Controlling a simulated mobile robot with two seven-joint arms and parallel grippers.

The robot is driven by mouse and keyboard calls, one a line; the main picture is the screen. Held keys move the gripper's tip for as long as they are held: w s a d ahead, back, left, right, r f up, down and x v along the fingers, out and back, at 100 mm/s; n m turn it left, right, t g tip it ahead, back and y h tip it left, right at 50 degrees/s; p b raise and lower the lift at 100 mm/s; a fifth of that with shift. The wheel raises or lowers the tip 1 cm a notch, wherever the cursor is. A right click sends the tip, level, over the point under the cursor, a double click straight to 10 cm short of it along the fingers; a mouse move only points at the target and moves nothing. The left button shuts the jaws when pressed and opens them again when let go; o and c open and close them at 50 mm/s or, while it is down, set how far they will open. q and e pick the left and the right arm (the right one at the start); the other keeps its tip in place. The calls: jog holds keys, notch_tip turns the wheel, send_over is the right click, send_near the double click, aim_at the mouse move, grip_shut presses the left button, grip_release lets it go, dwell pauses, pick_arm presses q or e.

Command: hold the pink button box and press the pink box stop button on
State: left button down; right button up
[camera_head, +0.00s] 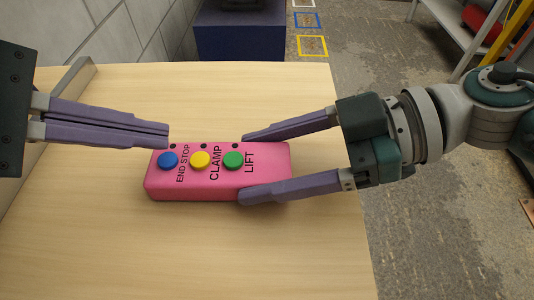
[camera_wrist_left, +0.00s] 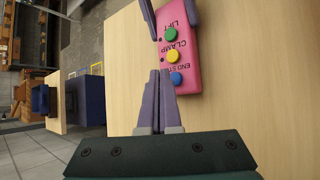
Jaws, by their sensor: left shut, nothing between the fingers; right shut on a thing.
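The pink button box (camera_head: 268,176) lies on the wooden table. It has a blue button (camera_head: 168,159) labelled END STOP, a yellow button (camera_head: 200,159) labelled CLAMP and a green button (camera_head: 233,159) labelled LIFT, each with a small dark dot beside it. My right gripper (camera_head: 242,167) is shut on the box at its LIFT end, one finger on each long side. My left gripper (camera_head: 167,136) is shut and empty, its tips close to the blue button at the box's far left corner. In the left wrist view, the left fingertips (camera_wrist_left: 160,72) are beside the blue button (camera_wrist_left: 176,79); contact cannot be told.
The table (camera_head: 110,230) is clear around the box. A raised edge (camera_head: 75,75) and a grey wall (camera_head: 60,30) bound it at the left. A dark blue block (camera_head: 240,38) stands beyond the far edge. Shelving (camera_head: 465,35) is at the far right.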

aim_at(157, 166)
pick_arm(q)
jog(key=shift+f, duration=0.1)
dwell(0.4)
jog(key=shift+f, duration=0.35)
jog(key=shift+f, duration=0.4)
dwell(0.5)
jog(key=shift+r, duration=3.9)
pick_arm(e)
jog(key=o, duration=1.5)
